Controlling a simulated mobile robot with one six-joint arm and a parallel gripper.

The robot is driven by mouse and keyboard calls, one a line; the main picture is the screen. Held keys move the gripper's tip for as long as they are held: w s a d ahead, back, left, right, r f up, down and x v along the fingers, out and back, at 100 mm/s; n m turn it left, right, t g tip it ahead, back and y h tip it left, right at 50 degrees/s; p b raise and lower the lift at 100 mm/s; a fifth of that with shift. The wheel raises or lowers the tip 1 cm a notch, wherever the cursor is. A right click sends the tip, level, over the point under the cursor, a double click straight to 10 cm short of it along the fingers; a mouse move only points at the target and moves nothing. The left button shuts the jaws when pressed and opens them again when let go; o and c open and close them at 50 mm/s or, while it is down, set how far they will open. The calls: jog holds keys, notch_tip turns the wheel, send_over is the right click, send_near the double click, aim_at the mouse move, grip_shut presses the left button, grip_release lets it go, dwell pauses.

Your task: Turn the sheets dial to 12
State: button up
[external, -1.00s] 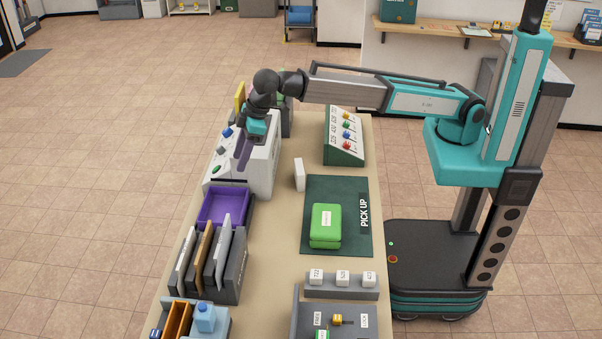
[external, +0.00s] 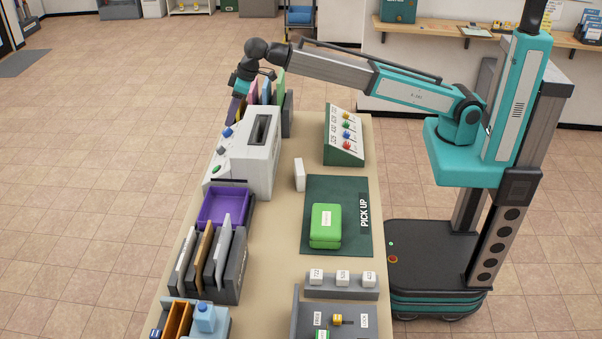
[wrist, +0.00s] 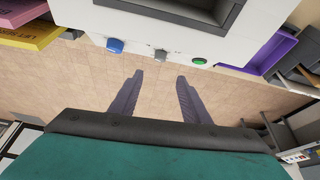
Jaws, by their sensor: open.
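A white-grey machine (external: 256,150) with a dark slot on top stands on the table. Its sloped left face carries a blue knob (external: 228,132), a grey knob (external: 221,150) and a green button (external: 216,169). In the wrist view the blue knob (wrist: 115,46), the grey knob (wrist: 161,56) and the green button (wrist: 200,62) sit in a row along the machine's edge. Their labels are not readable, so I cannot tell which knob is the sheets dial. My gripper (wrist: 158,80) is open and empty, its fingers apart below the knobs in the wrist view, touching none. In the external view my gripper (external: 234,108) hangs beside the machine's far left corner.
Coloured folders (external: 266,90) stand behind the machine, close to my gripper. A purple tray (external: 225,207) lies in front of it, with upright envelopes (external: 205,255) nearer. A green box (external: 325,225) rests on the pick-up mat (external: 352,243). Left of the table is open floor.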

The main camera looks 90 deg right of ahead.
aim_at(219, 147)
jog(key=shift+f, duration=0.15)
jog(key=shift+p+x, duration=1.6)
jog(key=shift+x, duration=5.15)
jog(key=c, duration=1)
jog(key=shift+c, duration=0.2)
